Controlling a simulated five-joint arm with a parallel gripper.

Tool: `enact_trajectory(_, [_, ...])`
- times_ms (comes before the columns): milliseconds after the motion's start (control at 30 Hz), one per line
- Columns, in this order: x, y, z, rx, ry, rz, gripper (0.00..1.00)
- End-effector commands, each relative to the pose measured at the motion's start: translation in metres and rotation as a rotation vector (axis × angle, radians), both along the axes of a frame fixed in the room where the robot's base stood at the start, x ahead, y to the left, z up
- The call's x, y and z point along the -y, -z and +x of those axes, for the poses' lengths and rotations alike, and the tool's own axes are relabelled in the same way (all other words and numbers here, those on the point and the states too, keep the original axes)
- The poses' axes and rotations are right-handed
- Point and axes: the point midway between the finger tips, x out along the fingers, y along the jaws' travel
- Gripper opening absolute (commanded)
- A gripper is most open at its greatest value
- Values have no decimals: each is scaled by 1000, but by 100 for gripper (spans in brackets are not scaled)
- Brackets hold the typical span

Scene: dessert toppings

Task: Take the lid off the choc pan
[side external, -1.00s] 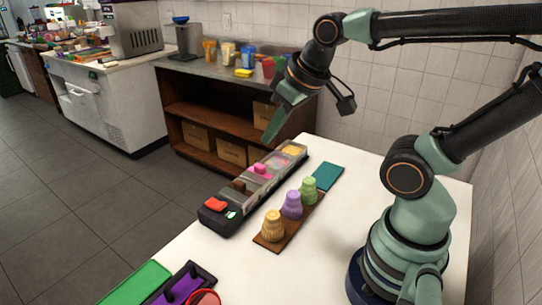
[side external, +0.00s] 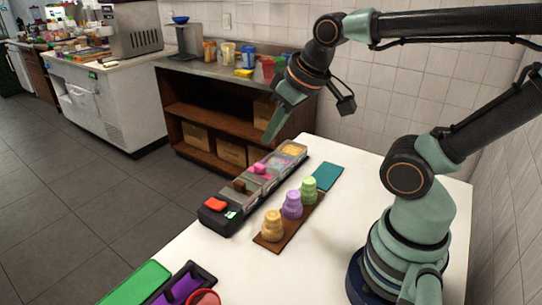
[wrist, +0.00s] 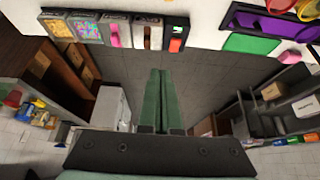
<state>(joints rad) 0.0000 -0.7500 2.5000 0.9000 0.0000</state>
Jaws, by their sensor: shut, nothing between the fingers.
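The topping pans stand in a dark row (side external: 221,226) along the table's far left edge. The lid with a brown knob (side external: 239,186), apparently the choc pan's, is in place in this row. It lies between a red piece (side external: 215,204) and a lid with a pink knob (side external: 259,167). In the wrist view the brown-knobbed lid (wrist: 147,38) is near the top. My gripper (side external: 269,138) hangs in the air beyond the far end of the row, clear of the lids. Its green fingers (wrist: 160,72) are together and empty in the wrist view.
Several ribbed cups (side external: 291,206) stand on a brown board beside the row, with a teal mat (side external: 328,176) behind. A green mat (side external: 134,284) and purple tray (side external: 182,287) lie at the near edge. The white table between these and my base is clear.

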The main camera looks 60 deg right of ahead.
Motion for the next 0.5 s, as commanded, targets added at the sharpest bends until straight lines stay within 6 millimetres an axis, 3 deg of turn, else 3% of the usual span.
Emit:
enact_trajectory(133, [0,0,0,0,0,0,0])
enact_trajectory(333, [0,0,0,0,0,0,76])
enact_trajectory(500, [0,0,0,0,0,0,78])
